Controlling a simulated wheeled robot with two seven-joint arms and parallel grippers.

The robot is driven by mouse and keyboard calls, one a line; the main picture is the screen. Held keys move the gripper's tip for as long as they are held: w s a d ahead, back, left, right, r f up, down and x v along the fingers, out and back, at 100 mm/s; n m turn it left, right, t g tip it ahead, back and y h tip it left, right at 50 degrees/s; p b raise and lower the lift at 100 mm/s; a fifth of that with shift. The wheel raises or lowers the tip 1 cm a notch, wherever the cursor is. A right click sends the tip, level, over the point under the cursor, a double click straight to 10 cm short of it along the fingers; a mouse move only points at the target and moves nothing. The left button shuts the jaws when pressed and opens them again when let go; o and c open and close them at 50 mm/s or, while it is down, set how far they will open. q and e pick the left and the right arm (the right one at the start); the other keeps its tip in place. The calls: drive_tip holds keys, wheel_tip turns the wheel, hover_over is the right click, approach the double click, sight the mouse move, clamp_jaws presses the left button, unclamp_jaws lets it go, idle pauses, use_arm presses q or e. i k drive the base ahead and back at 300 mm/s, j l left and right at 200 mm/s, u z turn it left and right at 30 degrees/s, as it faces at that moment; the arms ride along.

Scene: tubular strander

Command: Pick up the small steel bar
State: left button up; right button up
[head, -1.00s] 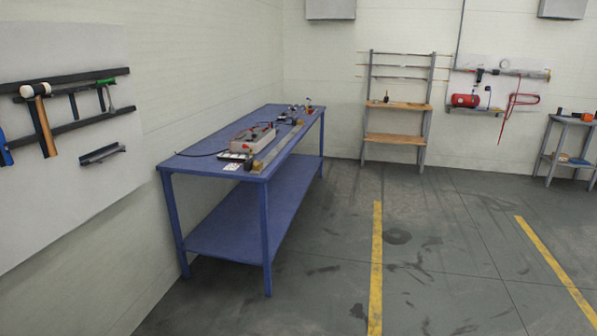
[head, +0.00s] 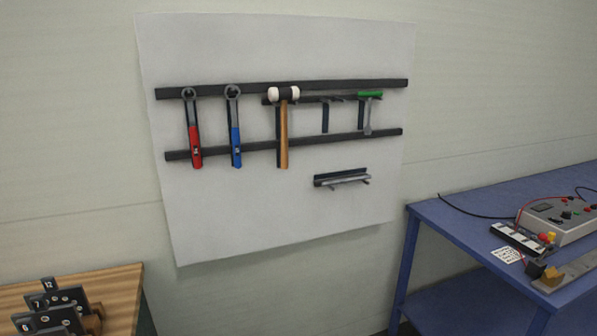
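A small grey steel bar (head: 346,181) lies along a narrow black holder (head: 340,172) at the lower right of the white wall panel (head: 230,220) in the head view. Two short prongs stick out under it. The bar looks level and seems to rest on the prongs; its exact contact is too small to tell. A second, larger metal bar (head: 580,272) lies on the blue table at the lower right, partly cut off by the picture edge. Neither of my grippers is in view.
The panel holds two wrenches, red-handled (head: 195,146) and blue-handled (head: 235,146), a white-headed mallet (head: 284,130) and a green-topped tool (head: 369,110). The blue table (head: 460,225) stands right with a grey instrument box (head: 553,222). A wooden bench (head: 118,290) with numbered dark parts stands lower left.

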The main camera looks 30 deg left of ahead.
sight(367, 177)
drive_tip(key=i+j+u, duration=0.15)
drive_tip(key=i+u, duration=0.2)
drive_tip(key=i, duration=0.2)
drive_tip(key=i+u, duration=0.3)
drive_tip(key=i, duration=0.2)
